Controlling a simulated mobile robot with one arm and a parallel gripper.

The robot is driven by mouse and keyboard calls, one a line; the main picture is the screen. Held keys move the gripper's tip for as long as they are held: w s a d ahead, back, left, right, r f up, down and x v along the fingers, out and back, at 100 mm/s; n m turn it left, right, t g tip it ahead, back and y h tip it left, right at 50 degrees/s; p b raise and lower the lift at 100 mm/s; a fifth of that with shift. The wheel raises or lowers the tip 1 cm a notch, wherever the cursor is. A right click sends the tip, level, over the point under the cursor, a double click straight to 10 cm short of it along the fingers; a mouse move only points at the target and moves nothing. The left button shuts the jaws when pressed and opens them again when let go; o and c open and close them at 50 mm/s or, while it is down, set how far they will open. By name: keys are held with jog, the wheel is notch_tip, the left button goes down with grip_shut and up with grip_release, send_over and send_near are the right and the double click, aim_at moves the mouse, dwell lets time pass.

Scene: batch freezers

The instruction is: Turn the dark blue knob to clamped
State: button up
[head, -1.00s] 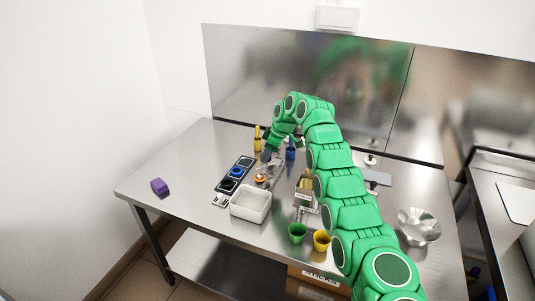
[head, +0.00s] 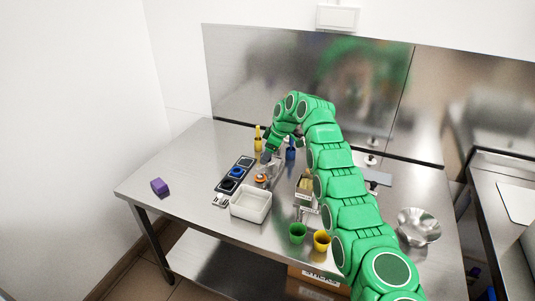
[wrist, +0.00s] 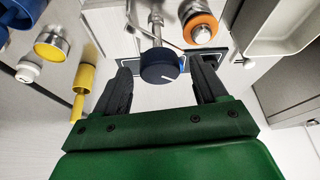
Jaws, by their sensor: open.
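In the wrist view the dark blue knob (wrist: 159,67) is a round dark cap with a white line on its face. It sits at the end of a metal stem, between my gripper's two black fingers. My gripper (wrist: 162,68) is open, with one finger on each side of the knob. A gap shows on both sides, so the fingers do not look closed on it. In the head view my gripper (head: 269,156) is at the middle of the steel table, and I cannot make out the knob there. Any label for clamped is not readable.
An orange-ringed metal piece (wrist: 200,28) stands close beside the knob. A white tray (head: 250,216), a black panel (head: 219,186), a yellow bottle (head: 257,143) and a blue bottle (head: 291,151) surround my gripper. Cups and a steel bowl (head: 418,226) stand toward the right.

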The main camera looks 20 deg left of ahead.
jog(key=v, duration=0.7)
jog(key=shift+r, duration=0.25)
jog(key=shift+r, duration=0.1)
jog(key=shift+s+a+r+m+t, duration=0.3)
jog(key=shift+a+r+m, duration=0.15)
jog(key=shift+a+m, duration=0.35)
jog(key=shift+s+m, duration=0.25)
jog(key=shift+m, duration=0.55)
jog(key=shift+w+a+f+m+t, duration=0.1)
jog(key=shift+a+f+m+t, duration=0.25)
jog(key=shift+f, duration=1.05)
jog(key=shift+w+a+f+m+t, duration=0.15)
jog(key=shift+f+m, duration=0.45)
jog(key=shift+f, duration=0.75)
jog(key=shift+s+a+f+m+t, duration=0.1)
jog(key=shift+f+m+t, duration=0.3)
jog(key=shift+f, duration=1)
jog(key=shift+c, duration=0.2)
